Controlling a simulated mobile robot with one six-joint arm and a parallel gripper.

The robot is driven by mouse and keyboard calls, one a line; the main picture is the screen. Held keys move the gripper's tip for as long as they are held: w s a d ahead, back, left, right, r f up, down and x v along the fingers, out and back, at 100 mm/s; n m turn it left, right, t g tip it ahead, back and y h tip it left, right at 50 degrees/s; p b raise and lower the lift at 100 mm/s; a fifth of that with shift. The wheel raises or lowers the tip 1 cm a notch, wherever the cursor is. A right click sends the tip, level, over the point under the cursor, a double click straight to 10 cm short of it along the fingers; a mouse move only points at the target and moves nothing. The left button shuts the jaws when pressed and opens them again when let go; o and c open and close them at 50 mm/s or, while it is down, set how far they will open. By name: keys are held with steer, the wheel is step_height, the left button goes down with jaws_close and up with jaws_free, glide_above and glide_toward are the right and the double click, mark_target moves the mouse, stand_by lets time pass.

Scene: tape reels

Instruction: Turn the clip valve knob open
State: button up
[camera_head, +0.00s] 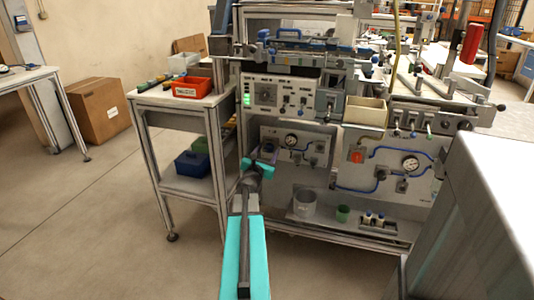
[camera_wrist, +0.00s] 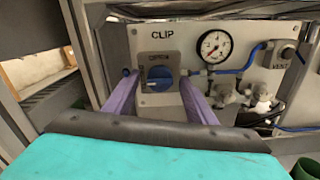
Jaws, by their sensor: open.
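The clip valve knob (camera_wrist: 157,78) is a round blue knob on a grey plate, under the word CLIP on a light grey panel (camera_wrist: 145,30). Small lettering on its plate is too small to read surely. My gripper (camera_wrist: 158,92) is open, with its two purple fingers reaching toward the panel on the left and right of the knob. The knob shows between the fingers; whether they touch it I cannot tell. In the head view my gripper (camera_head: 258,166) is in front of the lower left panel (camera_head: 310,137), and it partly hides the knob's area.
A pressure gauge (camera_wrist: 214,46), blue tubing (camera_wrist: 250,60) and metal fittings (camera_wrist: 262,100) sit right of the knob. A side table (camera_head: 160,98) with a red bin (camera_head: 192,88) stands at left.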

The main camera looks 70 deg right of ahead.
steer(key=c, duration=1)
steer(key=shift+a, duration=0.1)
steer(key=shift+c, duration=0.2)
